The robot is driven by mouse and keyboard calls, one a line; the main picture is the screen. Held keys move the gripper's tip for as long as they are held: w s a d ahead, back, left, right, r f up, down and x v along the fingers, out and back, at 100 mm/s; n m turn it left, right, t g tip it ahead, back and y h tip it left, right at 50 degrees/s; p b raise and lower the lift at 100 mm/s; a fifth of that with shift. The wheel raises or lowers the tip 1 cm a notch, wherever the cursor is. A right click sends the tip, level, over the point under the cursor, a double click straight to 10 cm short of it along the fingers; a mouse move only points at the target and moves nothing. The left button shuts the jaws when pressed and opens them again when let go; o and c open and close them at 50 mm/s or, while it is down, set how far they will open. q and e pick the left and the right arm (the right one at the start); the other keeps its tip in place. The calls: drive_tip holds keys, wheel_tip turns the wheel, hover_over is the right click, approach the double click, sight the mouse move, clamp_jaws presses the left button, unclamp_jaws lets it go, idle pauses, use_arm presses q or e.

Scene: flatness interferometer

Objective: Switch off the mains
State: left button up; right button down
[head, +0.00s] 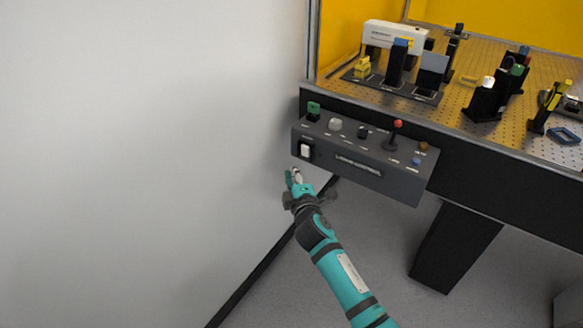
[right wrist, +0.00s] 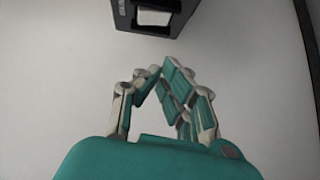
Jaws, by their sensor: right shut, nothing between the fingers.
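The mains switch (head: 305,151) is a white rocker in a black frame at the left end of the front face of the dark grey control box (head: 399,187). It also shows at the top of the right wrist view (right wrist: 154,17), partly cut off by the frame edge. My right gripper (head: 292,172) is shut and empty. It is just below and slightly left of the switch in the head view, apart from it. In the right wrist view its fingertips (right wrist: 165,70) meet below the switch, with a gap between. My left gripper is not in view.
The box top carries a green knob (head: 314,108), a white knob (head: 335,125) and a red-tipped joystick (head: 396,127). Behind is a perforated bench (head: 463,95) with optical parts. A plain white wall (head: 150,130) stands close at the left.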

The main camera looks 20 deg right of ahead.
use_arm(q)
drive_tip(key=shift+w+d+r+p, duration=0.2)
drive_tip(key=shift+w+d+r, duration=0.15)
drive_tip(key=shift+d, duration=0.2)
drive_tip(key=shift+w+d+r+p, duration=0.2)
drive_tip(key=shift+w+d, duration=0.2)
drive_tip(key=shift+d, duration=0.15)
use_arm(e)
drive_tip(key=s+f, duration=0.1)
drive_tip(key=s, duration=0.6)
drive_tip(key=shift+s, duration=0.2)
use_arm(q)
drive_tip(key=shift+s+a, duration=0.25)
use_arm(e)
drive_tip(key=shift+a+f, duration=0.1)
drive_tip(key=shift+a, duration=0.05)
